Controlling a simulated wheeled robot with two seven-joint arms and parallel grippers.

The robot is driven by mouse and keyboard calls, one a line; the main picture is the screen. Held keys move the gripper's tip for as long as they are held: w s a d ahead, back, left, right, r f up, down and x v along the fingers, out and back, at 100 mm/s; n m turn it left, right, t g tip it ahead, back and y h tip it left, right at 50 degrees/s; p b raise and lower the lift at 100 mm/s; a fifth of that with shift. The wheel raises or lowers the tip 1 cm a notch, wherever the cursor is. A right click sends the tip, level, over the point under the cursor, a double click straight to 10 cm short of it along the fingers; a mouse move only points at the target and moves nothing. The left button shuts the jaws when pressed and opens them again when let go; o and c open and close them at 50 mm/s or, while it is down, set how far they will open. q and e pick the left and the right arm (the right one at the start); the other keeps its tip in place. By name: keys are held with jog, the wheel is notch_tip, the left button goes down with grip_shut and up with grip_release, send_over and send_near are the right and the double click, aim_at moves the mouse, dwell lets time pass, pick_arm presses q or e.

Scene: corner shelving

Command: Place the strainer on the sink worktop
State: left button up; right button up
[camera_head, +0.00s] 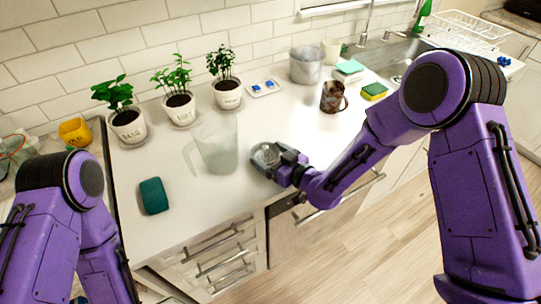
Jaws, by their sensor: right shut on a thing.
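My right gripper (283,172) is at the front edge of the white worktop (270,122), shut on a round grey thing that looks like the strainer (266,155). The strainer is at or just above the worktop surface; I cannot tell whether it touches. It is right of the clear pitcher (216,148). The sink (400,55) is at the far right of the same worktop. My left arm comes in at the lower left, but its gripper is out of view.
Several potted herbs (177,105) stand along the back wall. A dark green block (153,195) lies at the front left. A brown mug (332,97), a metal pot (306,66) and a yellow-green sponge (374,91) stand towards the sink. The middle of the worktop is clear.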

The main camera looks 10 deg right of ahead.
jog(key=shift+f, duration=0.35)
jog(key=shift+f+b, duration=0.25)
jog(key=shift+b, duration=0.05)
jog(key=o, duration=0.8)
jog(key=shift+r, duration=0.1)
jog(key=shift+r+p, duration=0.35)
jog(key=shift+p, duration=0.05)
jog(key=b+v, duration=0.3)
jog(key=v, duration=0.9)
jog(key=shift+f, duration=0.25)
